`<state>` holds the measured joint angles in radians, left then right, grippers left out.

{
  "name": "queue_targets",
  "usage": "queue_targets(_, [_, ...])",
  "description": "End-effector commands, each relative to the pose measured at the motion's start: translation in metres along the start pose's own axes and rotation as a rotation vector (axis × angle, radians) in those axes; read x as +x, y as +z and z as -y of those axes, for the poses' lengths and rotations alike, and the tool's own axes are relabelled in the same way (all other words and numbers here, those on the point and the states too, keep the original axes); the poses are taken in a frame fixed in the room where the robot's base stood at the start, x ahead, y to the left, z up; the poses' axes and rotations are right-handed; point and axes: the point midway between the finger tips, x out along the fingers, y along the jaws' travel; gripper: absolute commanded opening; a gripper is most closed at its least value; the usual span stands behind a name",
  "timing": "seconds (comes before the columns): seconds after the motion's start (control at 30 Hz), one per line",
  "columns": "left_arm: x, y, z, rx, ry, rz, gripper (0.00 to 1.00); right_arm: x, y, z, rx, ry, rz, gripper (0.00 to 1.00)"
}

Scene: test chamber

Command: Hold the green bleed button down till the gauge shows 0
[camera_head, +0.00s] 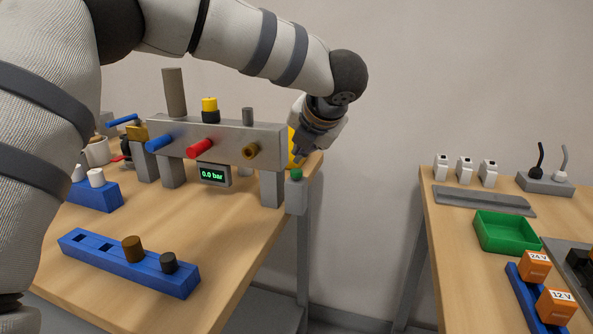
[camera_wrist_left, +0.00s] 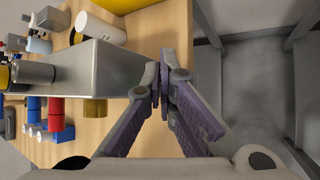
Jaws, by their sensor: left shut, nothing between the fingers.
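The green bleed button (camera_head: 297,174) sits on top of a grey post (camera_head: 296,197) at the right end of the left bench. My left gripper (camera_head: 300,157) is shut and points down at the button from just above. The fingertips look at or very close to the button; I cannot tell whether they press it. The gauge (camera_head: 212,174) under the manifold (camera_head: 225,136) reads 0.0 bar. In the left wrist view the shut left gripper (camera_wrist_left: 163,90) is empty beside the grey manifold block (camera_wrist_left: 110,70), and the button is hidden. My right gripper is not in view.
The manifold carries blue, red and brass fittings on its front. A blue rack (camera_head: 125,265) with two plugs lies at the bench front. A second bench (camera_head: 455,250) stands right across a gap, with a green tray (camera_head: 505,233). A yellow part stands behind the gripper.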

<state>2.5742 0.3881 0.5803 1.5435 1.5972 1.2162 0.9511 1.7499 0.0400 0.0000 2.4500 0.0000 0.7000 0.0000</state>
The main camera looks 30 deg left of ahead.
Motion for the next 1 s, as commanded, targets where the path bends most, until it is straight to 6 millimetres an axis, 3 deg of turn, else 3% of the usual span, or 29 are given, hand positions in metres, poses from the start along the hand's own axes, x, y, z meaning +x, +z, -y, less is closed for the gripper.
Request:
queue_targets(0.43, [-0.031, 0.022, -0.022, -0.002, 0.000, 0.002, 0.00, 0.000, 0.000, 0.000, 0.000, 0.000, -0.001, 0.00])
queue_targets(1.0, [-0.033, 0.024, -0.024, 0.000, 0.000, 0.002, 0.00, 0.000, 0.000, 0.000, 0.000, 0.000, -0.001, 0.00])
